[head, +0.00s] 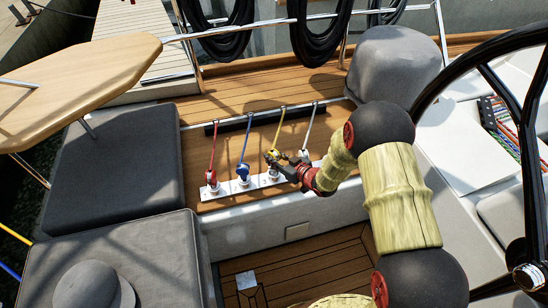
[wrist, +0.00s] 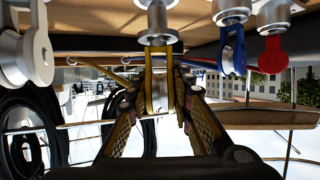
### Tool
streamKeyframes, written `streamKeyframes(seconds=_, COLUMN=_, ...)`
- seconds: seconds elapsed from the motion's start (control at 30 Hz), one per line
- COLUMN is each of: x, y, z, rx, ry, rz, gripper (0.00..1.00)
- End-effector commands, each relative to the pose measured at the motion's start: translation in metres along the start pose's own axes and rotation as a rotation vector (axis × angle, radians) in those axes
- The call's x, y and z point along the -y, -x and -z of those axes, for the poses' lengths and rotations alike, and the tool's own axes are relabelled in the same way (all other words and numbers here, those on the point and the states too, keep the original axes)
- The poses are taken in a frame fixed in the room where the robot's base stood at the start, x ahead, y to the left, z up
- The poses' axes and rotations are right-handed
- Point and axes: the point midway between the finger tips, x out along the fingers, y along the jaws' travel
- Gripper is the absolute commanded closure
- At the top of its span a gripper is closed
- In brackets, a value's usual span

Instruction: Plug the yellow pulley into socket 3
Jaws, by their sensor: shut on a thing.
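My gripper (head: 280,162) is shut on the yellow pulley (head: 271,154), above the silver strip (head: 236,186) of sockets. In the wrist view the yellow pulley (wrist: 160,88) sits between the two fingers, partly hidden by them. A silver socket (wrist: 157,22) is right by the pulley's end in that view; I cannot tell whether the two are joined. In the head view this is the third socket (head: 265,180) from the left. The yellow rope (head: 280,124) runs from the pulley up to the dark rail.
The red pulley (head: 211,178) and blue pulley (head: 243,172) stand upright to the left. The white pulley (head: 305,156) is close on the right, partly behind my gripper. A steering wheel (head: 470,78) and grey cushions (head: 117,158) flank the wooden bench.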

Motion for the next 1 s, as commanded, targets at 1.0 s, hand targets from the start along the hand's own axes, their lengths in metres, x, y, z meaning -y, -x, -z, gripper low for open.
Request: streamKeyframes(seconds=1.0, x=0.000, y=-0.009, z=-0.021, rx=-0.002, ry=0.001, rz=0.000, gripper=1.00)
